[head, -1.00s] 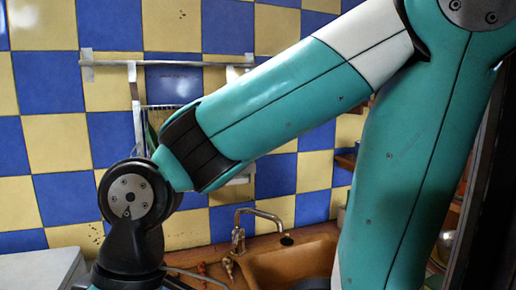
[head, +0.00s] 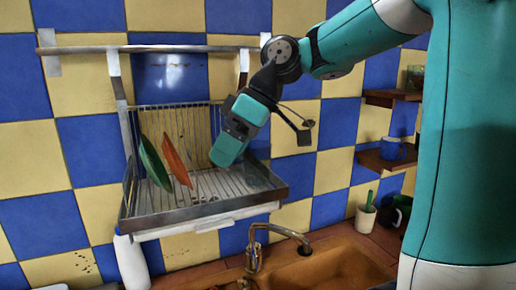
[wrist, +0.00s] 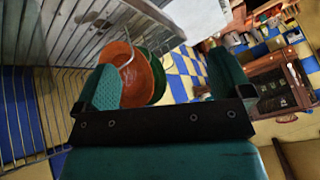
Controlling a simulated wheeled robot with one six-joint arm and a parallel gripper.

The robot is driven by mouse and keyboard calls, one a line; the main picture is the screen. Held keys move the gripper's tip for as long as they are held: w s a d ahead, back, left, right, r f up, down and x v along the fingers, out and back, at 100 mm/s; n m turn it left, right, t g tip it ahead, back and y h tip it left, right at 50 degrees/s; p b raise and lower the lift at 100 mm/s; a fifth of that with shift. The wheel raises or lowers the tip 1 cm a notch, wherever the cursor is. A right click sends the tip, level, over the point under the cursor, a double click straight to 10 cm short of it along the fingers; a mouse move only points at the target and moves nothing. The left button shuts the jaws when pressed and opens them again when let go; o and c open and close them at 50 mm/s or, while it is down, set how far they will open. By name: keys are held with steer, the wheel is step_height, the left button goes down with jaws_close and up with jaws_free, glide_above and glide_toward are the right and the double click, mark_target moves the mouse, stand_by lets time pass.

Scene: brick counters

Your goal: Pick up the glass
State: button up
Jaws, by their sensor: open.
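No glass can be made out for certain. A faint pale curved outline shows in front of the orange plate in the wrist view; I cannot tell whether it is a clear glass or a reflection. My gripper (head: 226,155) reaches down into the wire dish rack (head: 272,190) on the wall, to the right of the plates. In the wrist view my gripper (wrist: 163,68) has its two fingers wide apart with nothing held between them. The orange plate (wrist: 130,84) and the green plate (wrist: 158,75) show beyond the fingers.
In the head view the green plate (head: 153,160) and orange plate (head: 175,160) stand tilted in the rack. Right are shelves with a blue mug (head: 391,149) and a small greenish item (head: 415,76). Below are a tap (head: 254,252), a sink (head: 330,265) and a white cup (head: 365,217).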

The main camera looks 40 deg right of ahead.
step_height(320, 180, up, 7)
steer(key=t+p, duration=0.1)
steer(key=p, duration=0.1)
glide_above(257, 153)
steer(key=s+d, duration=0.2)
steer(key=s+d+r+n+h+p, duration=0.1)
steer(key=s+d+r+n, duration=0.1)
steer(key=d, duration=0.5)
steer(key=shift+t, duration=0.3)
steer(key=b+x, duration=0.6)
steer(key=x, duration=0.5)
steer(key=shift+w+a+f, duration=0.1)
steer(key=shift+w, duration=0.2)
steer(key=shift+p+x, duration=0.5)
steer(key=shift+x, duration=2.35)
steer(key=shift+w, duration=0.2)
steer(key=c, duration=1.1)
